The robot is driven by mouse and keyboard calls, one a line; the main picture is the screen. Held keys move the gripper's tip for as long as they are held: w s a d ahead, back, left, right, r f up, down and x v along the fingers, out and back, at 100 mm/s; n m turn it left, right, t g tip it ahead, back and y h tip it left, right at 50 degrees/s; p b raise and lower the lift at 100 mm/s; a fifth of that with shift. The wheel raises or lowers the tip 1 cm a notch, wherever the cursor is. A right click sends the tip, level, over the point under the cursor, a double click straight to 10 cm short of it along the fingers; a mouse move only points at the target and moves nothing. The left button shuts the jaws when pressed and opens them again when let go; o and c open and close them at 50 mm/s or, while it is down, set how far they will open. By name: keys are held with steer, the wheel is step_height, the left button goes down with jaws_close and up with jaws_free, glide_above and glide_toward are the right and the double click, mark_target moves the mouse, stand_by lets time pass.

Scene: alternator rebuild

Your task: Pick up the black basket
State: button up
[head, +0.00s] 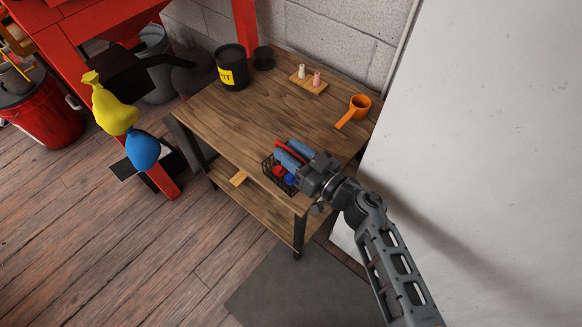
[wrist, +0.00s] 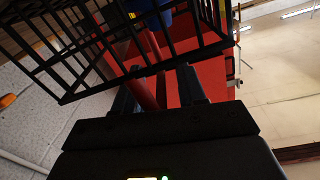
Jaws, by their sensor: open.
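The black wire basket (head: 267,172) is at the front right edge of the wooden table, with red and blue items in it. My gripper (head: 286,153) is over the basket's right side, its fingers reaching toward it from the right and partly covering it. In the wrist view the basket's open lattice (wrist: 75,75) fills the upper left, and its lower edge crosses close by the tips of my gripper (wrist: 160,85). The jaws are apart. A red bar shows between them. I cannot tell whether the fingers touch the basket.
The wooden table (head: 240,125) holds a black yellow-labelled tin (head: 232,68), a dark spool (head: 263,58), a small wooden tray (head: 309,81) with two small items, and an orange scoop (head: 356,109). A pale panel (head: 480,110) stands close on the right. The table's middle is clear.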

steer(key=shift+c, duration=0.3)
jaws_close()
stand_by(0.3)
